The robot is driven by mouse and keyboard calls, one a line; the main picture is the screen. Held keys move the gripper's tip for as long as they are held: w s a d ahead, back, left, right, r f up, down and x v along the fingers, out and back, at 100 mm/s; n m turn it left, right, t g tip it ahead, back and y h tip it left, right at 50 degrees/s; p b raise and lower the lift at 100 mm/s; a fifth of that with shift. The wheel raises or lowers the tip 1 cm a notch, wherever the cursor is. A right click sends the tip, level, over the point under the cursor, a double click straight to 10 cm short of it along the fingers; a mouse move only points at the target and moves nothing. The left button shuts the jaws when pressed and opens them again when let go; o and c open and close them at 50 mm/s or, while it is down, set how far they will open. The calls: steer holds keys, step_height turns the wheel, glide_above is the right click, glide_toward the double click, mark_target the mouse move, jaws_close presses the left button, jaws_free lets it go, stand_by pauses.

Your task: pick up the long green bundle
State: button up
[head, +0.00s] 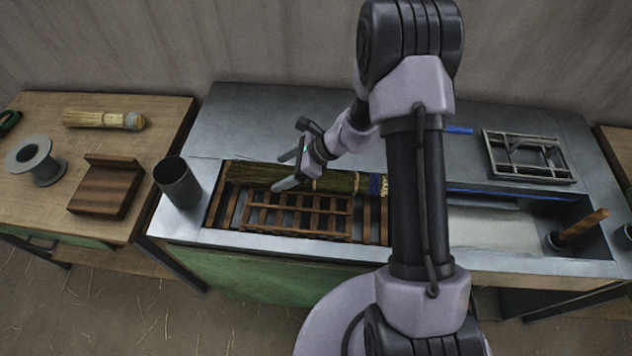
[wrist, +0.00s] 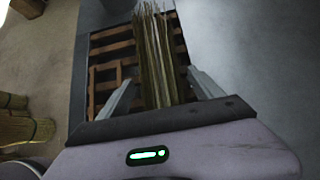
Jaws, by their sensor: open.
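The long green bundle (head: 334,182) lies lengthwise along the back of the slatted recess in the metal bench in the head view. It has a blue band (head: 375,185) toward its right end, where my arm hides part of it. My gripper (head: 284,172) is at the bundle, left of its middle. In the wrist view the bundle (wrist: 154,60) runs away between the two fingers of my gripper (wrist: 164,88). The fingers are spread, one on each side, with a gap visible at least on the right.
A metal cup (head: 178,184) stands left of the recess. A wooden grid (head: 300,216) lies in front of the bundle. A grey frame (head: 528,156) sits at the back right. The left table (head: 110,180) holds a spool (head: 34,160), a wooden block (head: 104,190) and a pale bundle (head: 96,119).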

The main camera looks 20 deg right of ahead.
steer(key=shift+x, duration=0.9)
steer(key=shift+r, duration=0.1)
steer(key=shift+c, duration=1.4)
jaws_close()
